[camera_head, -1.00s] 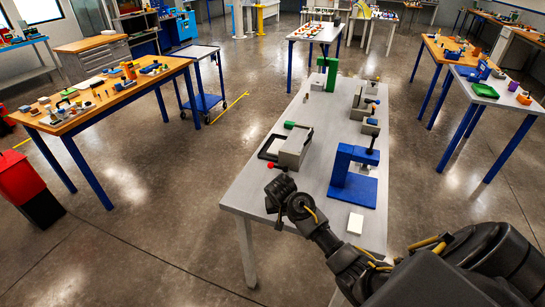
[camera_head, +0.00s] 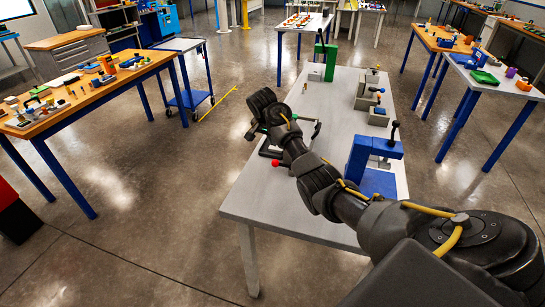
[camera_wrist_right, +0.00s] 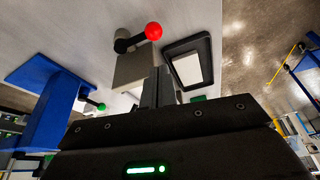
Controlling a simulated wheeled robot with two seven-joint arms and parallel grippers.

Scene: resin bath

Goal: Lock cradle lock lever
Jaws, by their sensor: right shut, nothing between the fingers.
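A short dark lever with a red ball knob (camera_head: 276,163) sticks out beside the arm in the head view. In the right wrist view the red knob (camera_wrist_right: 153,31) tops a lever on a grey block (camera_wrist_right: 135,66). A black rectangular frame (camera_wrist_right: 205,62) with a pale inside lies beside the block. My right gripper (camera_wrist_right: 160,76) is shut and empty, its fingertips appearing close to the block and frame; contact cannot be told. In the head view my right arm hides the grey block and most of the frame (camera_head: 270,149). My left gripper is not in view.
A blue press (camera_head: 375,160) stands right of my right arm on the grey table (camera_head: 270,208). Several grey blocks (camera_head: 365,96) and a green stand (camera_head: 325,62) are farther back. The table's front left is clear.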

